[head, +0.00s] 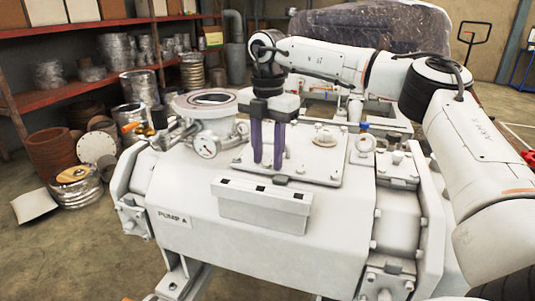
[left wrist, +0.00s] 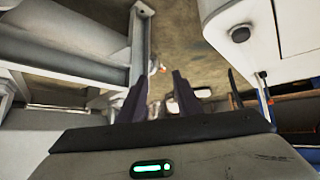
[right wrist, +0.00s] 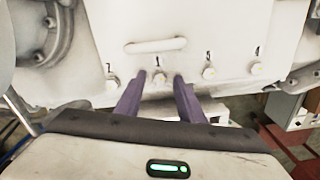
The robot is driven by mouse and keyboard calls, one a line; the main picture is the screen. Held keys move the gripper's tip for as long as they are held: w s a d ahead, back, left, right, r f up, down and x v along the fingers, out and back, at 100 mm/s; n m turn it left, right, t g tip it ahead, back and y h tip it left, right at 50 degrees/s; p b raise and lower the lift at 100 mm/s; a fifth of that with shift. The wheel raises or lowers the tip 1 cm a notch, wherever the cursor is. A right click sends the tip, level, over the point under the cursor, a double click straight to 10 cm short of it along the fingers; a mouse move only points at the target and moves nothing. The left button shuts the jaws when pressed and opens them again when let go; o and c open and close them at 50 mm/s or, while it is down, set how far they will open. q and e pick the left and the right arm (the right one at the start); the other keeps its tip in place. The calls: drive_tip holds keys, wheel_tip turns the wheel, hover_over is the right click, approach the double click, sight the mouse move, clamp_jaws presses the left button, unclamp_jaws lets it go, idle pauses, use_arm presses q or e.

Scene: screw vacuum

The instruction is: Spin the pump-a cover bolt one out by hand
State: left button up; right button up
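Pump A (head: 165,195) is a large white housing with a flat cover plate (head: 315,150) on top. In the right wrist view the cover (right wrist: 185,48) has a handle and a row of bolts marked 2, 1, 3 and 4. Cover bolt one (right wrist: 158,79) sits in the plate below its number. My right gripper (head: 267,165) points down at the cover's front edge. Its purple fingers (right wrist: 160,80) stand either side of bolt one, with a visible gap on each side. My left gripper (left wrist: 158,85) is open and empty, away from the cover; the head view does not show it.
A white slotted tray (head: 262,210) is on the pump's front, just below the cover. Shelves (head: 90,85) line the left wall.

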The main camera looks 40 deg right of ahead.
clamp_jaws()
